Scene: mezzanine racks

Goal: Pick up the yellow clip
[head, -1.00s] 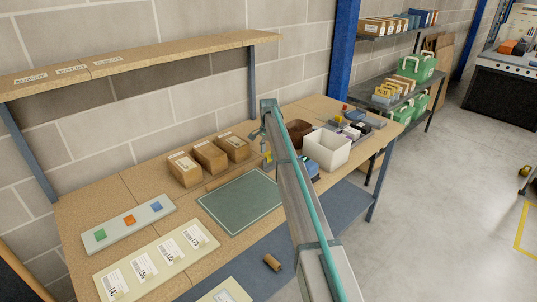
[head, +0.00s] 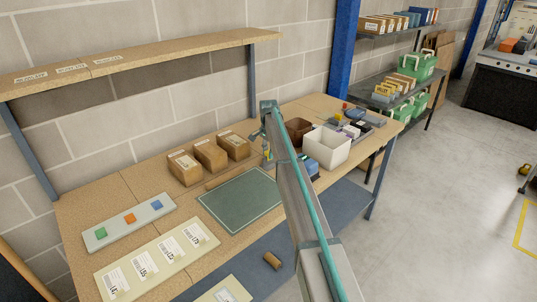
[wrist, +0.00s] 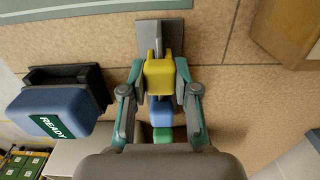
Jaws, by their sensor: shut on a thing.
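The yellow clip (wrist: 160,77) is between the two fingers of my gripper (wrist: 160,90) in the wrist view. The fingers are shut on its sides. A blue clip (wrist: 160,112) and a green clip (wrist: 162,135) show in line below it in the picture. A grey piece (wrist: 163,30) shows just above the yellow clip; I cannot tell whether the two touch. In the head view my gripper (head: 267,155) is over the bench behind the green mat, and my arm hides part of it.
A blue box marked READY (wrist: 55,112) is close at left in the wrist view. In the head view, cartons (head: 210,155) stand left of my gripper. A white bin (head: 326,148) and a brown bin (head: 298,131) stand right. The green mat (head: 240,198) is clear.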

